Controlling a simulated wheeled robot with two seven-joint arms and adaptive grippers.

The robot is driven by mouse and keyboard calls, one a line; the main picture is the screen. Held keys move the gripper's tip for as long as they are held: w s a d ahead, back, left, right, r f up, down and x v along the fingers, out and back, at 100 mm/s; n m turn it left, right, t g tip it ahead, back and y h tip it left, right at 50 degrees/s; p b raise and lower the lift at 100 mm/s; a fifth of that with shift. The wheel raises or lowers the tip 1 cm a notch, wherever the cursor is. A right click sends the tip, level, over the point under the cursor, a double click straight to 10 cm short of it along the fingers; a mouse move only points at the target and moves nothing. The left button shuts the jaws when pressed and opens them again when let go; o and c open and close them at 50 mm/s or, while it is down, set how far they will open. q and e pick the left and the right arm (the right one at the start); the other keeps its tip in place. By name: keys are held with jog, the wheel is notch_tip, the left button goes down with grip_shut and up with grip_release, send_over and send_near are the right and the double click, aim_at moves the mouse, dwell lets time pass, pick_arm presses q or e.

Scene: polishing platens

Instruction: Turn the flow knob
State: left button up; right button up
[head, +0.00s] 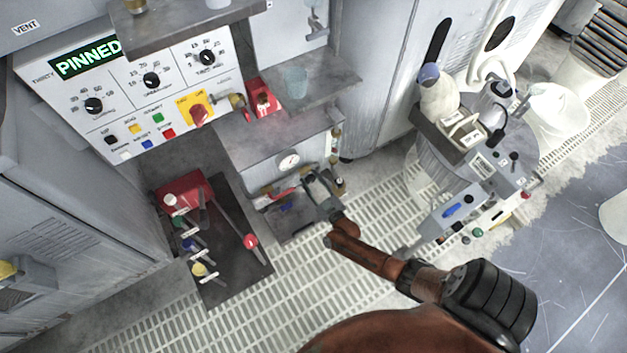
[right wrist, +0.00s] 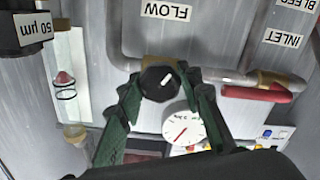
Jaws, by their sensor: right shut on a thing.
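The flow knob (right wrist: 158,82) is round and black with a white pointer mark, on a brass fitting below the FLOW label (right wrist: 167,11) in the right wrist view. The pointer leans up and to the right in that view. My right gripper (right wrist: 160,84) is shut on it, with one green finger on each side. In the head view my right gripper (head: 318,186) reaches into the bay under the grey cabinet, and it hides the knob there. My left gripper is not in view.
A round gauge (right wrist: 183,133) sits just below the knob, and a red lever (right wrist: 256,93) lies on the pipe to its right. A black 50 µm part (right wrist: 24,32) is at upper left.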

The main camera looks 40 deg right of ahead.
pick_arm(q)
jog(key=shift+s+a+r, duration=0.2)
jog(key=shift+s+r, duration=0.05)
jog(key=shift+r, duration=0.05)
pick_arm(e)
jog(key=shift+n, duration=0.4)
jog(key=shift+f, duration=0.1)
jog(key=o, duration=1.2)
jog(key=shift+c, duration=0.2)
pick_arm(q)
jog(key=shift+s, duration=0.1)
pick_arm(e)
jog(key=v, duration=1.2)
jog(key=shift+a, duration=0.1)
